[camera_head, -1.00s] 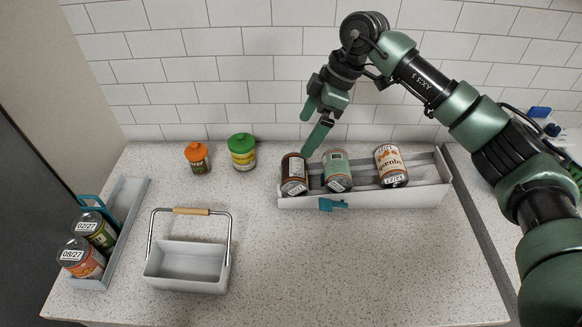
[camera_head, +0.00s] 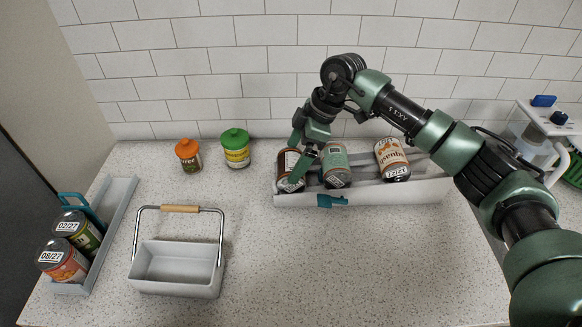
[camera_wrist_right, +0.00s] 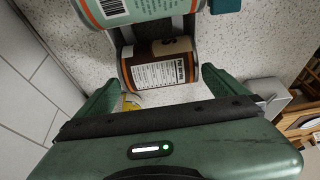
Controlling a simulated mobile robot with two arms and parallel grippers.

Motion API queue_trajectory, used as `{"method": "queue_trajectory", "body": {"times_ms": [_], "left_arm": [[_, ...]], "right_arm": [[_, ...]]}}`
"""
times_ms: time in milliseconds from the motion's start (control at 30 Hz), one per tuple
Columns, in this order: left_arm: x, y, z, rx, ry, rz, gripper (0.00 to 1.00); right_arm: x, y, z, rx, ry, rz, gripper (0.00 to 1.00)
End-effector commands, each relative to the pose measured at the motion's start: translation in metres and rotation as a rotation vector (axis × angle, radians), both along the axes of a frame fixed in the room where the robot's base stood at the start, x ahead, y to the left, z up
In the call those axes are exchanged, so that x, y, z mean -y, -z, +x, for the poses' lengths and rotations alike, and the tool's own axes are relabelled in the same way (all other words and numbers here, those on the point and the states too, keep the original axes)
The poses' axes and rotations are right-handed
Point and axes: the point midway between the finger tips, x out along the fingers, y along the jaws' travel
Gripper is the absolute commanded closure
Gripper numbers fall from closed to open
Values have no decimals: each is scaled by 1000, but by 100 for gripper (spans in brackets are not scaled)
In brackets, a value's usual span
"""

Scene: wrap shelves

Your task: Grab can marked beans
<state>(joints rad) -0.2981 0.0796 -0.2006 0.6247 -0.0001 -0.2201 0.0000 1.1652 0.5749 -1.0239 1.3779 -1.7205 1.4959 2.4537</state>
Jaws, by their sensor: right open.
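A brown can (camera_head: 288,172) sits at the left end of the grey shelf tray (camera_head: 400,193), tilted back. In the wrist view the brown can (camera_wrist_right: 158,68) shows a nutrition panel and the cut-off end of a name, so I cannot read the full word. My right gripper (camera_head: 298,163) is open at this can. In the wrist view its fingers (camera_wrist_right: 155,88) lie on either side of the can's near end. I cannot tell whether they touch it. A green-and-orange can (camera_head: 336,168) sits right beside it. My left gripper is not in view.
A cream can (camera_head: 391,161) lies further right in the tray. An orange-lidded jar (camera_head: 189,156) and a green-lidded jar (camera_head: 236,150) stand left. A grey handled basket (camera_head: 176,268) is in front. A left tray (camera_head: 108,222) holds two cans. The front right counter is clear.

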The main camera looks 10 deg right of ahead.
Motion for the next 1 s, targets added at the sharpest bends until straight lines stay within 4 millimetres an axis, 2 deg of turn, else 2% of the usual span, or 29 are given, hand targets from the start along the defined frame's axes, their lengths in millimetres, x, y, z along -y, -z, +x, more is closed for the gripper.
{"method": "queue_trajectory", "body": {"times_ms": [33, 200, 467, 700, 1000], "left_arm": [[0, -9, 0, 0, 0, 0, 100], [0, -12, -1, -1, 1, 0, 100], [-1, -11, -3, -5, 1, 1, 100], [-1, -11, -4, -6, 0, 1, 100], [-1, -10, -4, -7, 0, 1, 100]], "right_arm": [[-3, 5, 0, -5, -1, -1, 0], [-10, 24, 2, -1, 0, 0, 0], [-11, 28, 3, 1, -1, -1, 0], [-11, 27, 3, 1, -1, 0, 66], [-11, 24, 4, 4, -1, 1, 66]]}}
